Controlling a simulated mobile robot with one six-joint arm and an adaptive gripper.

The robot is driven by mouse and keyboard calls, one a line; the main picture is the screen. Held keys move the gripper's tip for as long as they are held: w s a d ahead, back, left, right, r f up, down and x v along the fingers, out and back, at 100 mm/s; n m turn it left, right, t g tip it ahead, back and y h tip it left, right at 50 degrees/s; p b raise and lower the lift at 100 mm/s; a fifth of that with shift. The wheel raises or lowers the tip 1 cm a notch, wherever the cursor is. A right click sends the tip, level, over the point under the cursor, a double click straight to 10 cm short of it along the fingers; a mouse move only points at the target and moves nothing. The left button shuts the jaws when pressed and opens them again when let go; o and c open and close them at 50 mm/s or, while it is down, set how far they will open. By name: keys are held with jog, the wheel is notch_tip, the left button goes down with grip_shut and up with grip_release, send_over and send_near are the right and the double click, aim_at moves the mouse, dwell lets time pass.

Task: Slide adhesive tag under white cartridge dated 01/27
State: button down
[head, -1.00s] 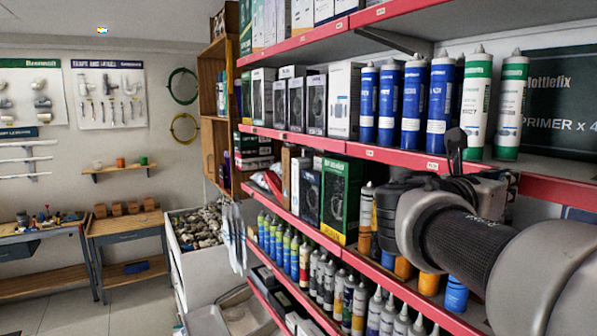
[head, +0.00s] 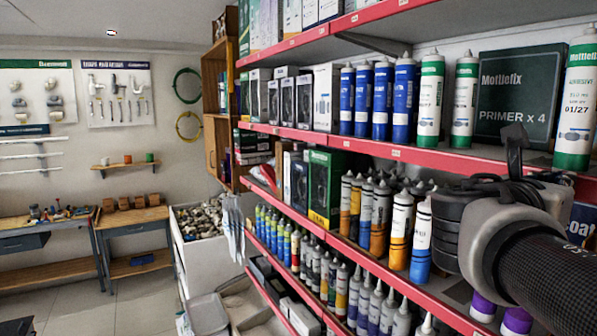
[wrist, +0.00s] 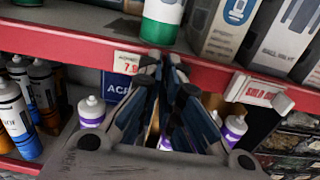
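The white cartridge with a green base (head: 575,100), marked 01/27, stands upright on the upper shelf at the right of the head view. Its green base (wrist: 163,22) shows at the top of the wrist view. On the red shelf edge, a small price tag (wrist: 127,62) reading 7.9 sits just left below it. A white tag (wrist: 258,91) reading SOLD with a knob is further right; I cannot tell which is the adhesive tag. My gripper (wrist: 164,62) is in front of the edge below the cartridge, its fingertips close together with nothing seen between them.
A dark Mottlefix box (head: 517,100) stands left of the cartridge. Grey boxes (wrist: 224,28) stand to its right.

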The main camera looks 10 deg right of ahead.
jog(key=shift+s+d, duration=0.2)
jog(key=shift+s, duration=0.35)
jog(key=shift+s+d, duration=0.2)
jog(key=shift+s, duration=0.3)
jog(key=shift+w, duration=0.1)
jog(key=c, duration=1.8)
grip_release()
jog(key=shift+a, duration=0.15)
